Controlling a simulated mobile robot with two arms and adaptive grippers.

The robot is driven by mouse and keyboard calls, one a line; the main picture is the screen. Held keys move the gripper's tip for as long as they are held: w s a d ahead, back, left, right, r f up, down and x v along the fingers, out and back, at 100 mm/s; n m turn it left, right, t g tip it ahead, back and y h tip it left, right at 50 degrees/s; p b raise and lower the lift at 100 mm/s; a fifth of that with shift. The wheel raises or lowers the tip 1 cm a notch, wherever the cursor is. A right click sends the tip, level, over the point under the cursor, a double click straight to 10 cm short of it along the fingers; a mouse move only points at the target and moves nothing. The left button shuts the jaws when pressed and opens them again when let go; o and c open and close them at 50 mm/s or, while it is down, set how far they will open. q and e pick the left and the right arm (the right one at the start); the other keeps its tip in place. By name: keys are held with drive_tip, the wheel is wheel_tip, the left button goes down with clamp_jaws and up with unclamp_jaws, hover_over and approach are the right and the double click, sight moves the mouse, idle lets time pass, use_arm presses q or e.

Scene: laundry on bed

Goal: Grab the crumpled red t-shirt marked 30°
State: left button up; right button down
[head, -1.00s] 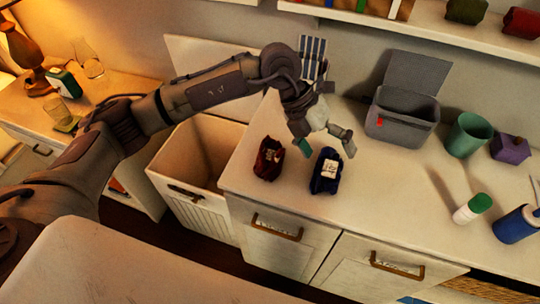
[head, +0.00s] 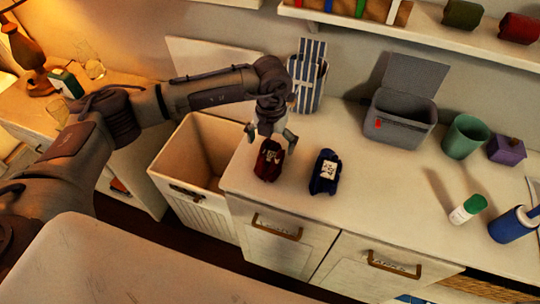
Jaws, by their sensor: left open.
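A crumpled dark red t-shirt (head: 268,161) with a small pale marking lies near the left end of the white counter. The marking is too small to read. My left gripper (head: 270,138) is open, directly above and just behind the red t-shirt, fingers pointing down. Whether it touches the cloth I cannot tell. A crumpled dark blue garment (head: 325,174) with a white label lies to the right of the red one. My right gripper is not in view.
An open white hamper (head: 196,160) stands left of the counter (head: 362,195). A striped bag (head: 309,75) stands behind the gripper. A grey open box (head: 400,115), green cup (head: 464,137), purple box (head: 507,149) and bottles are to the right. More rolled cloths lie on the shelf above.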

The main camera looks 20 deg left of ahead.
sight(271, 151)
use_arm(q)
drive_tip(key=shift+s+d+f+p, duration=0.1)
drive_tip(key=shift+s+f+p, duration=0.1)
drive_tip(key=shift+f, duration=0.55)
drive_tip(key=shift+s+a+f+p, duration=0.1)
drive_tip(key=shift+f+p, duration=0.1)
drive_tip(key=shift+f, duration=0.55)
drive_tip(key=shift+s+d+f+p, duration=0.1)
drive_tip(key=shift+f+p, duration=0.1)
drive_tip(key=shift+f, duration=0.55)
drive_tip(key=c, duration=1.2)
drive_tip(key=shift+r, duration=0.15)
